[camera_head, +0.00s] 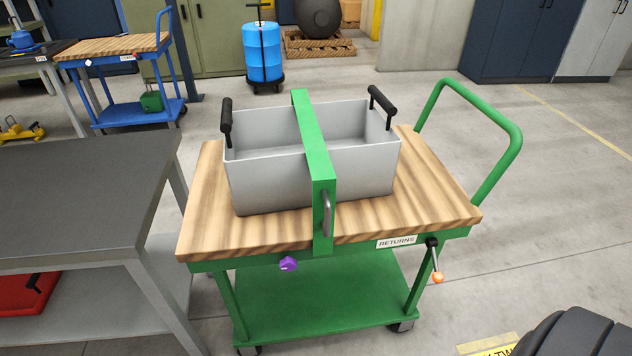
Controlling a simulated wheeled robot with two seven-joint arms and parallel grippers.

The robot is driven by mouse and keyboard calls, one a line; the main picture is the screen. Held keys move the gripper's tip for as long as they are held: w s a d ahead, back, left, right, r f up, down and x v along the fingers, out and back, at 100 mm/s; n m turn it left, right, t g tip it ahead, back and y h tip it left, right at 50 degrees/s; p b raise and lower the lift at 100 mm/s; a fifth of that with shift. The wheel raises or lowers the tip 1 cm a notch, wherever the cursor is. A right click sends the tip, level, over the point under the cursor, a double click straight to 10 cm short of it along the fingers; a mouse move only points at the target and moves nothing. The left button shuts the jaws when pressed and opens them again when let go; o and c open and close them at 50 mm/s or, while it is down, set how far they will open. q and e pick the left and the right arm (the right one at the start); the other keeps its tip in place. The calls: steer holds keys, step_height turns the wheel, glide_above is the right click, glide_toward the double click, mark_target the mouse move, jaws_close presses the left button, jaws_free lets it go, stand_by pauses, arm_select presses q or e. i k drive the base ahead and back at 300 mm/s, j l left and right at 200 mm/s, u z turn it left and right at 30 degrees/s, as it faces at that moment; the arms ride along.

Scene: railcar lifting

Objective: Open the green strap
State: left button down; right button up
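The green strap (312,140) is a rigid-looking band that lies across the top of a grey open bin (265,180). It bends down in front of the bin to the front edge of the cart. A grey bar handle (327,213) sits on its front part. The bin stands upright on the wooden top (440,200) of a green cart and has a black handle at each end. The strap's far end is hidden behind the bin. Neither of my grippers is in view.
A purple knob (288,264) and a lever with an orange tip (437,272) are on the cart's front edge, near a RETURNS label (396,242). A dark table (80,195) stands close at left. A green push handle (500,130) rises at right. A dark ribbed object (580,335) fills the lower right corner.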

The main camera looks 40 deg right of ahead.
mark_target(324, 179)
steer(key=z, duration=1.15)
